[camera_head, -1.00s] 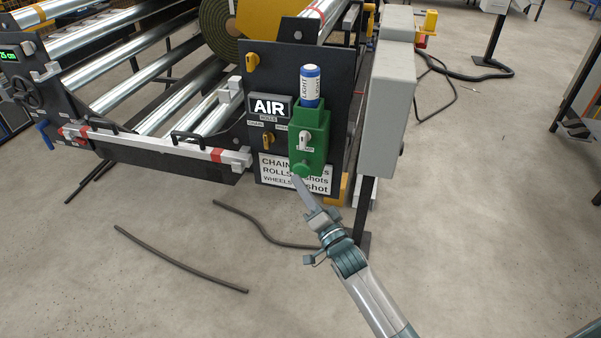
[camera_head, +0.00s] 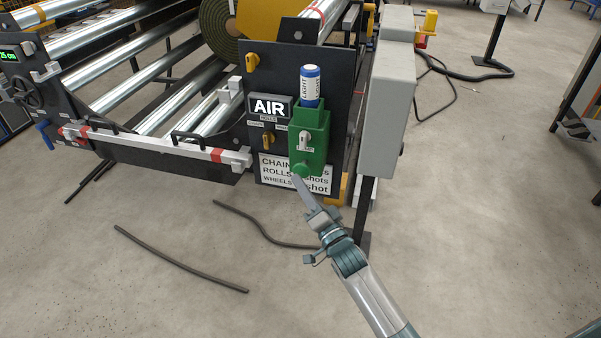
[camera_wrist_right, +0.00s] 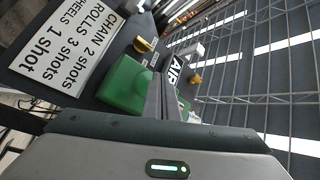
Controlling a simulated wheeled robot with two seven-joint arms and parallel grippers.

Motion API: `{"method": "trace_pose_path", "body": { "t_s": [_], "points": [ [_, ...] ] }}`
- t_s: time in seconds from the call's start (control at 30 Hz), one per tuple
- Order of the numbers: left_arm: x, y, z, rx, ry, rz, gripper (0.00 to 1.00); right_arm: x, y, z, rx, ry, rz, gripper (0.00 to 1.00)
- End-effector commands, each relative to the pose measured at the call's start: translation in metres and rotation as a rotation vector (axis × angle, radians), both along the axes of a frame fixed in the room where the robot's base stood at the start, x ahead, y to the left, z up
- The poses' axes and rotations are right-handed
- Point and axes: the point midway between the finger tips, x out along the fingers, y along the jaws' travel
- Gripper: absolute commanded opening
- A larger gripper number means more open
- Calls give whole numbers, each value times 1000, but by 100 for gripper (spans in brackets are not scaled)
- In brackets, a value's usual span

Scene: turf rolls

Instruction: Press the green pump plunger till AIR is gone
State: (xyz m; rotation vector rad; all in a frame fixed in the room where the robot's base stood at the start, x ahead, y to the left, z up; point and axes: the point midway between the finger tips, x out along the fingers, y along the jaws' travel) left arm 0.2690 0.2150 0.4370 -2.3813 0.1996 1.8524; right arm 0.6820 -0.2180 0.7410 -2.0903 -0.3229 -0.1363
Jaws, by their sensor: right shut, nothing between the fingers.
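The green pump (camera_head: 309,138) is fixed to the dark panel (camera_head: 268,75), with a blue-and-white bottle marked LIGHT (camera_head: 310,86) on top. Its round green plunger (camera_head: 301,170) is at the lower front. The AIR sign (camera_head: 269,106) is lit white on the panel. My right gripper (camera_head: 296,179) is shut and empty, its tips at or just below the plunger; I cannot tell if they touch. In the right wrist view the shut fingers (camera_wrist_right: 160,97) lie beside the green pump body (camera_wrist_right: 127,84) and partly cover the AIR sign (camera_wrist_right: 175,71). My left gripper is out of view.
A white label (camera_head: 280,174) lists shots for chain, rolls and wheels. Yellow knobs (camera_head: 252,62) sit on the panel. A grey box (camera_head: 391,85) stands right of it. Dark hoses (camera_head: 180,264) lie on the floor. The floor in front is otherwise clear.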

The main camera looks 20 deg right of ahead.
Motion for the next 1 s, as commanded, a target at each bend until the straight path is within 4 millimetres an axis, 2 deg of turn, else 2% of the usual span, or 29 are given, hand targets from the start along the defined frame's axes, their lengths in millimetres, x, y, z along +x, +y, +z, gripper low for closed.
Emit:
{"method": "trace_pose_path", "body": {
  "t_s": [1.0],
  "points": [
    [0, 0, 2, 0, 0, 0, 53, 8, -6, 0, 0, -1, 1, 0]
  ]
}}
